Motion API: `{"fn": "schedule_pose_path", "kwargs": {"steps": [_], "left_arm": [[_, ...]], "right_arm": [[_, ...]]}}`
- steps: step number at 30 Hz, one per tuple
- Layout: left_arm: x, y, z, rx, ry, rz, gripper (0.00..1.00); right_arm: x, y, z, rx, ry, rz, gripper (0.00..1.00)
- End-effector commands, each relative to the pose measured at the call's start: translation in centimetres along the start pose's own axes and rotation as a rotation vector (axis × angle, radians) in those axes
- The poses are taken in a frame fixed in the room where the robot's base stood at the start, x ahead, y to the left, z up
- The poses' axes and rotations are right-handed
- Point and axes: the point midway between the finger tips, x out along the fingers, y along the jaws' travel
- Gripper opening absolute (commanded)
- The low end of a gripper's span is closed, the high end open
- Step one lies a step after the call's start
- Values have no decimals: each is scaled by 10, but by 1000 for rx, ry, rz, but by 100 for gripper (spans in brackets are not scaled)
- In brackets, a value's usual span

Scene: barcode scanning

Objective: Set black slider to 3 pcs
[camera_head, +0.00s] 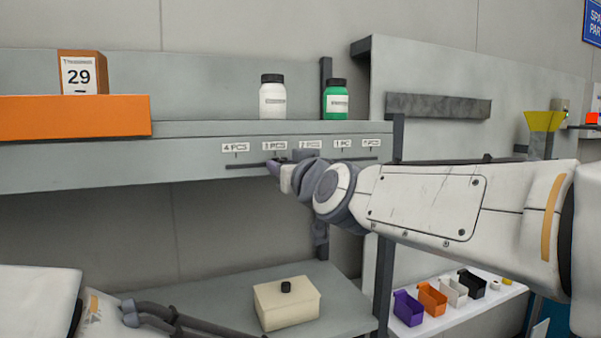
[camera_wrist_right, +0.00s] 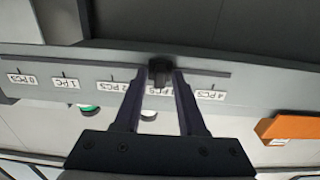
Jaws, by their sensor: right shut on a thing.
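The black slider (camera_wrist_right: 159,69) sits on the slot of the grey shelf front, between the fingers of my right gripper (camera_wrist_right: 159,75), which is shut on it. In the wrist view the picture is upside down, and the slider is in line with the partly hidden 3 PCS label (camera_wrist_right: 163,90). In the head view my right gripper (camera_head: 278,168) reaches the slot (camera_head: 245,165) just below the 3 PCS label (camera_head: 275,146); the fingers mostly hide the slider there. My left gripper (camera_head: 155,316) is low at the left, dark and partly cut off; its opening is unclear.
Other labels run from 4 PCS (camera_head: 235,148) at left to 0 PCS at right. A white bottle (camera_head: 272,100) and a green bottle (camera_head: 336,103) stand on the shelf above. A cream box (camera_head: 287,305) is on the lower shelf. An orange bin (camera_head: 75,116) is at left.

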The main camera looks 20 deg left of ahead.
Motion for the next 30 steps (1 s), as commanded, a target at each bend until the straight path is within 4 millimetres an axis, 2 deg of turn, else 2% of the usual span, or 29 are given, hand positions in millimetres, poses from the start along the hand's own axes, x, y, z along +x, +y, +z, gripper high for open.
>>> {"fn": "schedule_pose_path", "kwargs": {"steps": [4,5,6,17,20,30], "left_arm": [[0,0,0,0,0,0,50],[0,0,0,0,0,0,50],[0,0,0,0,0,0,50],[1,0,0,0,0,0,50],[4,0,0,0,0,0,50],[4,0,0,0,0,0,50]], "right_arm": [[1,-7,1,0,-5,-12,0],[1,-7,1,0,-5,-12,44],[2,-8,1,0,-5,-13,48],[-4,-7,1,0,-3,-12,48],[-17,-7,1,0,-2,-12,48],[-83,-5,0,0,-3,-11,48]]}}
